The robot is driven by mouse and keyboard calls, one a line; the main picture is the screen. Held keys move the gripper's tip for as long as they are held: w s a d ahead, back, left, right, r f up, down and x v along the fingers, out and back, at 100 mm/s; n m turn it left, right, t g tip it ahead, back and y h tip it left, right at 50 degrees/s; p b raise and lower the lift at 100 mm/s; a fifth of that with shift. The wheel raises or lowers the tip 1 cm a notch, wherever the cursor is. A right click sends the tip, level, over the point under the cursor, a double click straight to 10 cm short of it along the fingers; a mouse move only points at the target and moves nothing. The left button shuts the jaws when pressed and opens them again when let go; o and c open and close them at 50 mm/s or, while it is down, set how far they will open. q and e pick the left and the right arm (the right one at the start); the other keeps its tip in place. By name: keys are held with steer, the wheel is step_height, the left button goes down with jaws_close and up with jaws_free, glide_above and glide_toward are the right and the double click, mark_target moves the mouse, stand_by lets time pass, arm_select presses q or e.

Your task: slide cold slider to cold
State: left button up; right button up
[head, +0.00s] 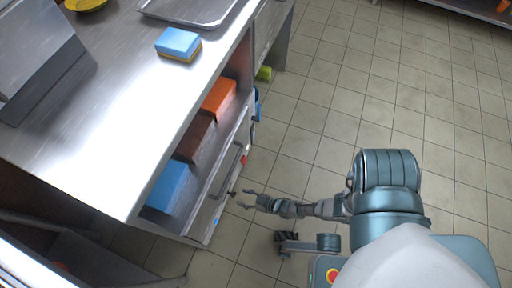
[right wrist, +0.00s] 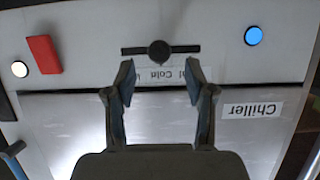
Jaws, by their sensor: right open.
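The cold slider is a dark round knob (right wrist: 159,53) on a short black horizontal track (right wrist: 188,49), set in a light panel. The knob sits about mid-track. A label reading upside down, with the word "Cold" (right wrist: 158,74), lies just below the track in the right wrist view; its ends are partly hidden by my fingers. My right gripper (right wrist: 160,80) is open and empty, its fingertips either side of the label, just short of the knob in the picture. In the head view my right gripper (head: 246,199) is beside the unit's front, close to the small dark knob (head: 232,193).
The panel also bears a red block (right wrist: 44,54), a white round light (right wrist: 19,69), a blue round light (right wrist: 254,36) and an upside-down "Chiller" label (right wrist: 252,110). A steel counter (head: 110,130) overhangs shelves with orange (head: 219,97) and blue (head: 167,186) boxes. Tiled floor is clear at right.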

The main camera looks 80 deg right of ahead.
steer(key=v, duration=0.7)
steer(key=shift+f, duration=0.1)
